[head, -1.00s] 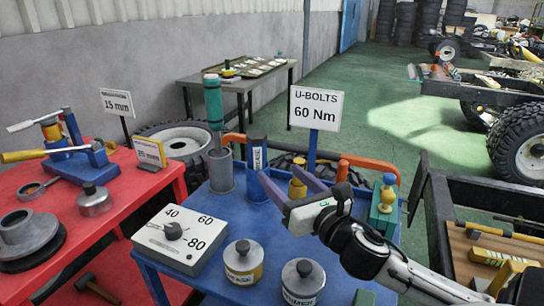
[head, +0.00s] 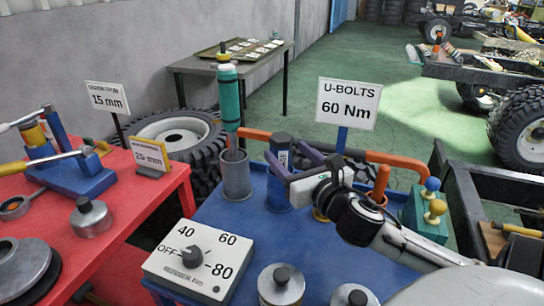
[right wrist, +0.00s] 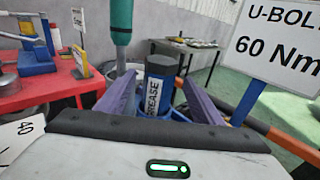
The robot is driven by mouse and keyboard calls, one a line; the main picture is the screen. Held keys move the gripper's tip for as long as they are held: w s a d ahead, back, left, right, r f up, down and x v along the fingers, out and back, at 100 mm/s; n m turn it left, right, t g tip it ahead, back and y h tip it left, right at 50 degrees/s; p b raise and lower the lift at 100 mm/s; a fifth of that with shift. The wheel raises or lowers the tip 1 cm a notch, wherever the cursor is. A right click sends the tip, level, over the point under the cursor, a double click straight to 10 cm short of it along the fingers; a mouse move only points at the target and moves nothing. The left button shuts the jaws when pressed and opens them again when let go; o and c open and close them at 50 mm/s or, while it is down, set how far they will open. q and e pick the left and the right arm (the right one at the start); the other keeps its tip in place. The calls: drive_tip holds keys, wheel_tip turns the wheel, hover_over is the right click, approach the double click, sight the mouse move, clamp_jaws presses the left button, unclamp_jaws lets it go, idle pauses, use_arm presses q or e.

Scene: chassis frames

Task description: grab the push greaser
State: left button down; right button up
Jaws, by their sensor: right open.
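A blue cylinder with a dark cap and a label reading GREASE (head: 279,180) stands upright on the blue table. A teal-handled tool with a thin rod (head: 229,98) stands in a grey cup (head: 236,180) just left of it. My right gripper (head: 290,157) is open and empty, its purple fingers pointing at the GREASE cylinder and partly covering it in the head view. In the right wrist view the cylinder (right wrist: 160,84) shows between the two fingers (right wrist: 160,98), somewhat beyond them; I see no contact. My left gripper is not in view.
A dial box (head: 198,262) and two lidded tins (head: 281,288) stand at the table's front. A red table (head: 130,205) is left.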

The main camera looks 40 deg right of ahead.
drive_tip(key=shift+x, duration=4.05)
drive_tip(key=shift+a+r, duration=0.1)
drive_tip(key=shift+r, duration=0.1)
clamp_jaws()
drive_tip(key=shift+r, duration=0.1)
